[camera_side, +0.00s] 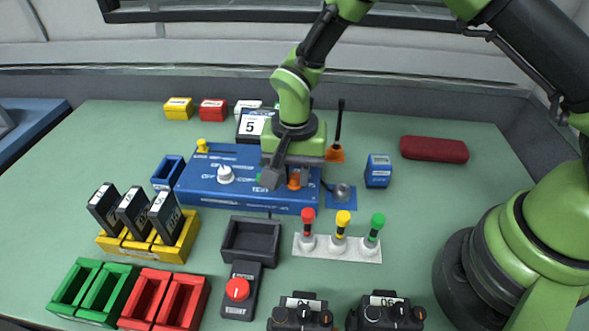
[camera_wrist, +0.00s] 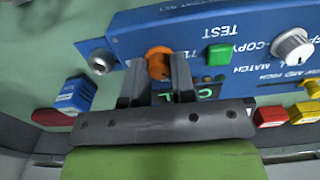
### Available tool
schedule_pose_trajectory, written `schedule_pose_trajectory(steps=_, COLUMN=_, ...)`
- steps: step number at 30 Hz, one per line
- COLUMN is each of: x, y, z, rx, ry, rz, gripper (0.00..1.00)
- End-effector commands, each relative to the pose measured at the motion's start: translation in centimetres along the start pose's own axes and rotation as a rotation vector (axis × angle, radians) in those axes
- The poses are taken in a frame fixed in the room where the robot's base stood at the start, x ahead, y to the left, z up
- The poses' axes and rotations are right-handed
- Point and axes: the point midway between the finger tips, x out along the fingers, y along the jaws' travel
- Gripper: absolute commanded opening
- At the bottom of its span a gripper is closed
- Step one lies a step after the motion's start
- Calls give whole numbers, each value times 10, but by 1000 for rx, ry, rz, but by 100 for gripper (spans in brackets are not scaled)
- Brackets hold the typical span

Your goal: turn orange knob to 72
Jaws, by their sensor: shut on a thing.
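The orange knob (camera_side: 294,181) stands near the right end of the blue control panel (camera_side: 230,190). In the wrist view the orange knob (camera_wrist: 158,62) sits between the two dark fingers of my gripper (camera_wrist: 158,70). My gripper (camera_side: 284,178) reaches down over the panel and is shut on the knob. Part of the knob is hidden by the fingers. A green display (camera_wrist: 190,95) beside the knob is partly covered by the gripper, and its reading cannot be told.
A white knob (camera_side: 226,174) and a yellow knob (camera_side: 202,146) stand left on the panel. A silver ball lever (camera_side: 341,191) is close on the right. Red, yellow and green-topped levers (camera_side: 343,219) stand in front. A black lever (camera_side: 338,125) rises behind.

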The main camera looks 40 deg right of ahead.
Motion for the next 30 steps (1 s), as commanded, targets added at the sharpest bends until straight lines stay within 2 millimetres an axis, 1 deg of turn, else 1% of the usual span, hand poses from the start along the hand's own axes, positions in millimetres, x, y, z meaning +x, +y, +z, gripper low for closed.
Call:
schedule_pose_trajectory(steps=3, x=-1, y=0, z=0, rx=1, ry=-1, rz=0, gripper=0)
schedule_pose_trajectory(steps=4, x=-1, y=0, z=0, rx=0, ry=-1, rz=0, gripper=31)
schedule_pose_trajectory(steps=5, x=-1, y=0, z=0, rx=0, ry=-1, rz=0, gripper=38)
schedule_pose_trajectory(steps=6, x=-1, y=0, z=0, rx=0, ry=-1, rz=0, gripper=47)
schedule_pose_trajectory(steps=7, x=-1, y=0, z=0, rx=0, ry=-1, rz=0, gripper=50)
schedule_pose_trajectory(steps=14, x=0, y=0, z=0, rx=-1, ry=0, rz=0, gripper=50)
schedule_pose_trajectory(steps=17, x=-4, y=0, z=0, rx=-2, ry=1, rz=-1, gripper=50)
schedule_pose_trajectory(steps=20, x=-17, y=-1, z=0, rx=-1, ry=2, rz=-4, gripper=50)
schedule_pose_trajectory(steps=27, x=-65, y=-1, z=0, rx=-1, ry=2, rz=-6, gripper=50)
schedule_pose_trajectory(steps=30, x=-82, y=-1, z=0, rx=-1, ry=2, rz=-5, gripper=50)
